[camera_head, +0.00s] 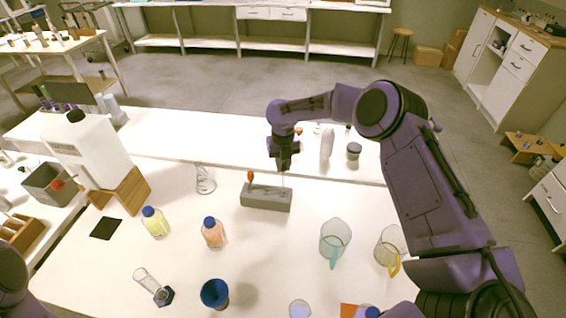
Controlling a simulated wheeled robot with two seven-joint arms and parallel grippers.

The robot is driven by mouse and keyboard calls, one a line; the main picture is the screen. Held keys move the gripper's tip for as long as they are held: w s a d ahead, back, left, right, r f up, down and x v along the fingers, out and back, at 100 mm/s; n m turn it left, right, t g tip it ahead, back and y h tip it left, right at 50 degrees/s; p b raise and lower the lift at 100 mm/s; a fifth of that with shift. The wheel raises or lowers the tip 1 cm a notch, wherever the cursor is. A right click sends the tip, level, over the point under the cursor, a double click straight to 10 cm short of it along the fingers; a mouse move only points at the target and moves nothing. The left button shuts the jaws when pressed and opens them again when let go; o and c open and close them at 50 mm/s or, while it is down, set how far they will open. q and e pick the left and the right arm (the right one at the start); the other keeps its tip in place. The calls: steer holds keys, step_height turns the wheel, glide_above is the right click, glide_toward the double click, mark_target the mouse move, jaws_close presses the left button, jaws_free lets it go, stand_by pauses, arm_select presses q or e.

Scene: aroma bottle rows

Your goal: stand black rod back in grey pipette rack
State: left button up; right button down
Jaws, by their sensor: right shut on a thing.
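The grey pipette rack (266,200) stands on the white table, near the middle of the view. An orange-topped pipette (250,176) stands upright at its left end. My right gripper (284,165) is above the right part of the rack, pointing down and shut on the black rod. The rod is mostly hidden by the dark fingers; a thin part seems to reach down toward the rack top. I cannot tell whether its lower end is inside a hole. My left gripper is out of view; only a piece of my left arm shows at the lower left.
A conical flask (205,180) stands left of the rack. A yellow bottle (155,223) and an orange bottle (214,234) stand in front-left. Two clear jugs, one (334,240) with a teal handle, stand front-right. A blue cup (214,293) is nearer. Bottles stand behind my right gripper.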

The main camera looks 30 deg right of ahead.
mark_target(283, 172)
steer(key=shift+w+f, duration=0.2)
steer(key=shift+s+f, duration=0.1)
steer(key=shift+s, duration=0.05)
steer(key=shift+f, duration=0.2)
stand_by(0.5)
steer(key=shift+f+b, duration=1.2)
steer(key=shift+f, duration=0.4)
